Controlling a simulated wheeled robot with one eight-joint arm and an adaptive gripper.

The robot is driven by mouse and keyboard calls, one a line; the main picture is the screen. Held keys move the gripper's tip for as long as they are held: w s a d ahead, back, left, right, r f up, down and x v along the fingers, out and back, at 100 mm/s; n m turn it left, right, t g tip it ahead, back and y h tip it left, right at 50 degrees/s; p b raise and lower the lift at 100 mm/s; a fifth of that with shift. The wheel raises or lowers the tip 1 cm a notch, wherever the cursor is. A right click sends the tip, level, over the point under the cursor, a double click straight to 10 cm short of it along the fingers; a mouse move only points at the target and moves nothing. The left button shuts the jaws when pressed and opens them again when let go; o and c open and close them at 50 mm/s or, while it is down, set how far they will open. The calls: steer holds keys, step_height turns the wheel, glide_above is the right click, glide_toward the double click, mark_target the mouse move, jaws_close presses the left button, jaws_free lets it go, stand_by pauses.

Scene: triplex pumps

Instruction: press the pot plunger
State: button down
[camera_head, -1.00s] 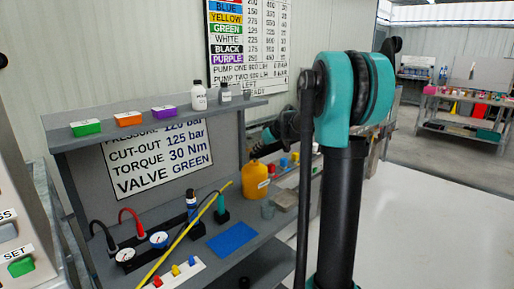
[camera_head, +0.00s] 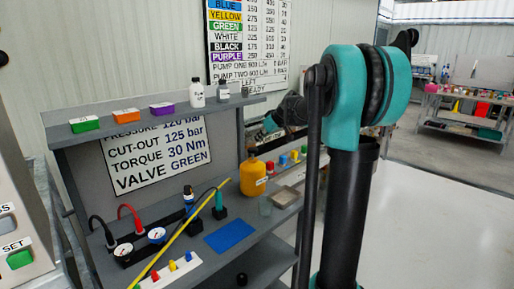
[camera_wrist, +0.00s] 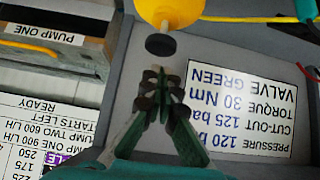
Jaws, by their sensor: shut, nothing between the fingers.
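The yellow pot (camera_head: 253,178) stands on the bench towards the back right of the shelf unit, with a label on its side. In the wrist view the pot (camera_wrist: 172,10) is at the top edge, seen upside down. Its dark round plunger knob (camera_wrist: 160,45) faces my gripper (camera_wrist: 160,82). My gripper is shut and empty, its fingertips close to the knob; a small gap seems to show between them. In the head view the fingertips are hard to make out behind my arm.
A shelf above the bench holds green (camera_head: 85,124), orange (camera_head: 126,116) and purple (camera_head: 162,109) boxes and small bottles (camera_head: 197,95). Open floor is at right.

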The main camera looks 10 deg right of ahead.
steer(key=v, duration=0.6)
steer(key=shift+d+r, duration=0.15)
steer(key=shift+s, duration=0.1)
steer(key=s+f+m+g+h, duration=0.1)
steer(key=s+f+m+h, duration=0.1)
steer(key=s+f, duration=1.2)
steer(key=s+d+f+m+g+h, duration=0.1)
steer(key=s+f+m, duration=0.4)
steer(key=s+f, duration=1)
steer(key=s+g+h, duration=0.1)
steer(key=s+h, duration=0.1)
steer(key=s, duration=0.4)
steer(key=shift+s+d, duration=0.15)
steer(key=shift+s, duration=0.25)
steer(key=shift+f, duration=0.15)
